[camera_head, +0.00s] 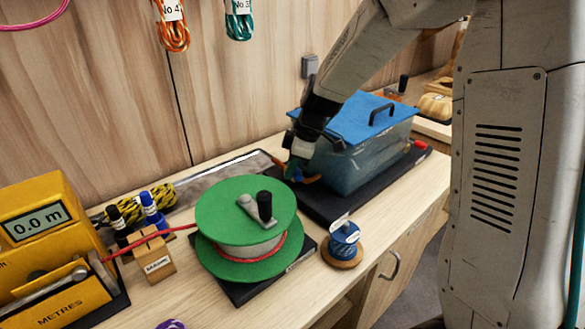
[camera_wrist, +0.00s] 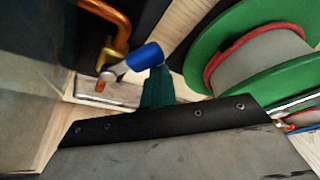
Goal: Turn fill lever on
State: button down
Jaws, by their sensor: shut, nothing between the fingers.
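The fill lever has a blue grip (camera_wrist: 145,56) on a short silver arm, and it shows in the wrist view beside an orange bent pipe (camera_wrist: 117,42). In the head view the pipe and lever are mostly hidden by my gripper (camera_head: 295,170), at the left end of a clear tank (camera_head: 365,160) with a blue lid (camera_head: 345,112). My gripper is shut and empty. Its green fingertips (camera_wrist: 157,88) are right at the end of the blue grip; I cannot tell whether they touch it.
A green rope reel (camera_head: 222,210) stands close to the left of my gripper. A small blue spool (camera_head: 345,242) is in front of the tank's black base (camera_head: 345,205). A yellow metre counter (camera_head: 40,235) is at far left. The wooden wall is behind.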

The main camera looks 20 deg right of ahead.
jog(key=shift+w, duration=0.1)
dwell(0.3)
jog(key=shift+w+a, duration=0.1)
jog(key=shift+w, duration=0.6)
jog(key=a, duration=0.4)
jog(key=w+v, duration=0.1)
jog(key=v, duration=0.9)
jog(key=shift+w, duration=0.15)
